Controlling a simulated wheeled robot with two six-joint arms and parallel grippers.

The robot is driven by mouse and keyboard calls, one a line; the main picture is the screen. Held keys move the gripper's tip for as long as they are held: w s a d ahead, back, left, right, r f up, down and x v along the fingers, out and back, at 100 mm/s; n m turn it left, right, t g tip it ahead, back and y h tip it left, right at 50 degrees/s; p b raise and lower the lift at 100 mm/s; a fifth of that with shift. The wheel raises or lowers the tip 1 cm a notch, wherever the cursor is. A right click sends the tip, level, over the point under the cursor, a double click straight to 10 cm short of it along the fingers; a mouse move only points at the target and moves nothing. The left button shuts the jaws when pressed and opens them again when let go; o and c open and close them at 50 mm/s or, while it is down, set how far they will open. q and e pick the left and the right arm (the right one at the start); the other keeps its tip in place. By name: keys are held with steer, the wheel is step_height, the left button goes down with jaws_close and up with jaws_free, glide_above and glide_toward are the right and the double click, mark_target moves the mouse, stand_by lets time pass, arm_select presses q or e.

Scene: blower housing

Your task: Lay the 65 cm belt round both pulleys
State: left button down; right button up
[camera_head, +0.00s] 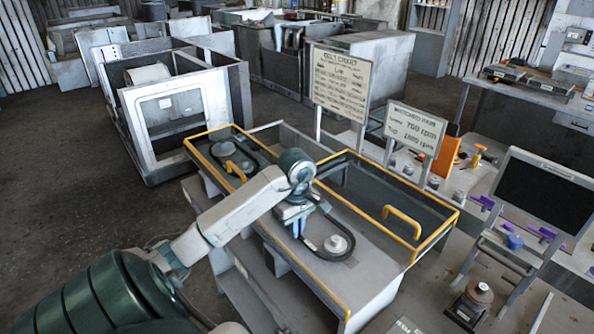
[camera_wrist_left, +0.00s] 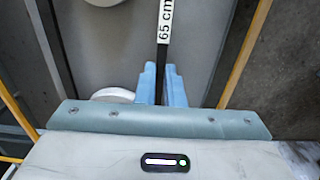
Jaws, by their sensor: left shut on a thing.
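My left gripper (camera_head: 300,228) reaches over the yellow-edged bench (camera_head: 318,278) from the left, its blue fingers pointing down. It is shut on the black belt (camera_head: 318,248), whose white "65 cm" label (camera_wrist_left: 164,25) shows just beyond the fingers (camera_wrist_left: 160,85) in the left wrist view. The belt curves around a pale near pulley (camera_head: 336,243); I cannot tell whether it sits in the groove. A second pale pulley (camera_head: 223,148) stands at the bench's far left end, with a dark loop (camera_head: 245,163) beside it. My right gripper is not in view.
A dark guard panel with a yellow edge and handle (camera_head: 402,222) stands along the bench's right side. Another yellow handle (camera_head: 236,170) is near the far pulley. Two sign boards (camera_head: 338,82) (camera_head: 416,130) stand behind. Open floor (camera_head: 60,190) lies left of the bench.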

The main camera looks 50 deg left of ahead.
arm_select(q)
steer(key=shift+f, duration=0.25)
steer(key=c, duration=1.5)
jaws_free()
steer(key=shift+o, duration=0.2)
steer(key=shift+r, duration=0.15)
steer(key=shift+r+p, duration=1.1)
steer(key=shift+r, duration=0.05)
